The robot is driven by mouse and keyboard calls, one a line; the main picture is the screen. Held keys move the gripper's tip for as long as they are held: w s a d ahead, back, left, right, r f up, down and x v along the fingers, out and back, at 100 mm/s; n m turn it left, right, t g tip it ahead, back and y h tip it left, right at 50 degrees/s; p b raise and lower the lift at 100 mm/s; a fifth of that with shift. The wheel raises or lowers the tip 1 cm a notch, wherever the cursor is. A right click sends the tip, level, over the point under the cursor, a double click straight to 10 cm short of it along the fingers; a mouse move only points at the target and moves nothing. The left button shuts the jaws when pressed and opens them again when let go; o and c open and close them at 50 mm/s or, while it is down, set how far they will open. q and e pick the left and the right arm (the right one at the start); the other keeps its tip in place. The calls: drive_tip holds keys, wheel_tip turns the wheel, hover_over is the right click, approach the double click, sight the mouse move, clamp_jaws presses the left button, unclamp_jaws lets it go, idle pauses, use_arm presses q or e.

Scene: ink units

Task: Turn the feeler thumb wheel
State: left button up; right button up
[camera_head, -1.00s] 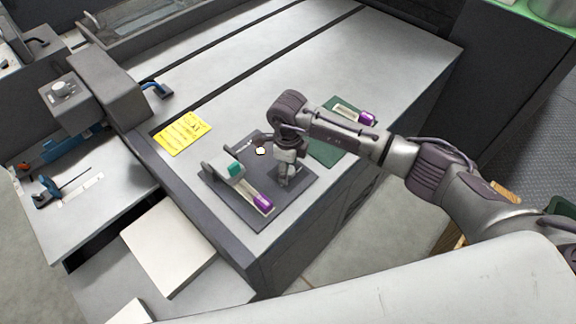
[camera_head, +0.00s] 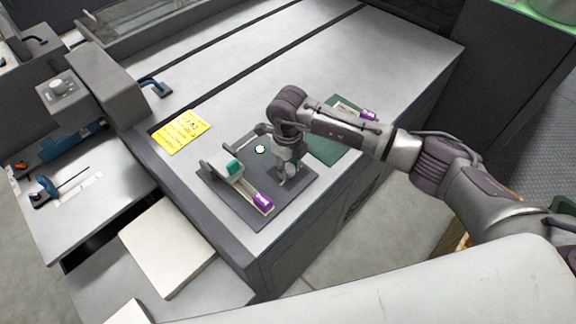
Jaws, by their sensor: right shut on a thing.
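My right gripper (camera_head: 288,170) points down over the right part of a dark grey plate (camera_head: 288,200) on the press table. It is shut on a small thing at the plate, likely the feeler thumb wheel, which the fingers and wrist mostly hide. A small round lamp (camera_head: 260,149) on the plate, left of the gripper, shows pale with a green edge. On the plate's left part is a grey fixture with a teal block (camera_head: 235,168) and a purple-ended strip (camera_head: 262,201). My left gripper is not in view.
A green mat (camera_head: 325,150) with another purple-ended piece (camera_head: 368,114) lies behind my right forearm. A yellow note (camera_head: 181,132) lies left of the plate. A grey machine head with a knob (camera_head: 56,86) stands at the left. The table's far middle is clear.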

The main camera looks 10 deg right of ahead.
sight(288, 168)
drive_tip(key=o, duration=1.1)
drive_tip(key=shift+o, duration=0.2)
wheel_tip(288, 168, up, 12)
idle(0.7)
